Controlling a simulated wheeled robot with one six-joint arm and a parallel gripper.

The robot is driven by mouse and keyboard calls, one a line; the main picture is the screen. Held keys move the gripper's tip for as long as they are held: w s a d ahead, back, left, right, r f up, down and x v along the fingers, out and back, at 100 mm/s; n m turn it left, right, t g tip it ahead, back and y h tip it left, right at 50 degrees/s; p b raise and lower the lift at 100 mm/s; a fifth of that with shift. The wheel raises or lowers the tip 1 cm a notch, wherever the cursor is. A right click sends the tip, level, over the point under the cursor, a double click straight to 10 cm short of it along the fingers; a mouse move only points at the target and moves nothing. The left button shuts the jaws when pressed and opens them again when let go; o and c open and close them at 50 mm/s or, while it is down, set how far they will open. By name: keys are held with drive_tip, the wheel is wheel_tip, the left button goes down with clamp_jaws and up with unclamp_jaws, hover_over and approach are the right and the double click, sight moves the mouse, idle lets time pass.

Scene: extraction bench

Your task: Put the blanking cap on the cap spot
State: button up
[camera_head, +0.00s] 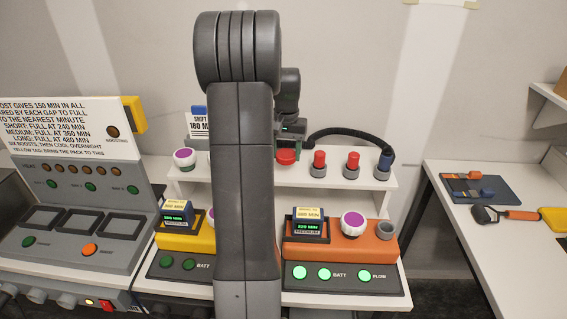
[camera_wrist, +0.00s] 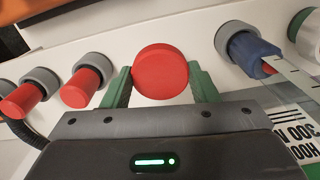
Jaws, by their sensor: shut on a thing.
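The blanking cap appears to be the red round cap (camera_wrist: 161,71) between the two green fingers of my gripper (camera_wrist: 160,90) in the wrist view. The fingers are shut on its sides. In the head view the red cap (camera_head: 286,157) shows just right of my arm, at the white raised shelf, below my gripper (camera_head: 288,146). I cannot tell whether it touches the shelf or a socket. No marked cap spot can be made out; my arm hides part of the shelf.
Two red plugs (camera_head: 319,160) (camera_head: 352,161) and a blue hose coupling (camera_head: 385,162) stand right of the cap on the shelf (camera_head: 340,181). An orange unit (camera_head: 337,251) and a yellow unit (camera_head: 185,241) sit below. A blue mat (camera_head: 475,188) lies on the right table.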

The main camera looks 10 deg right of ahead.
sight(286, 173)
drive_tip(key=shift+a+f+p, duration=0.1)
drive_tip(key=shift+f+p, duration=0.25)
drive_tip(key=shift+f, duration=1.9)
drive_tip(key=shift+f, duration=0.2)
drive_tip(key=o, duration=1)
drive_tip(key=shift+o, duration=0.2)
drive_tip(key=shift+r, duration=0.1)
wheel_tip(286, 173, up, 12)
drive_tip(key=shift+r+b, duration=0.1)
drive_tip(key=shift+b, duration=0.6)
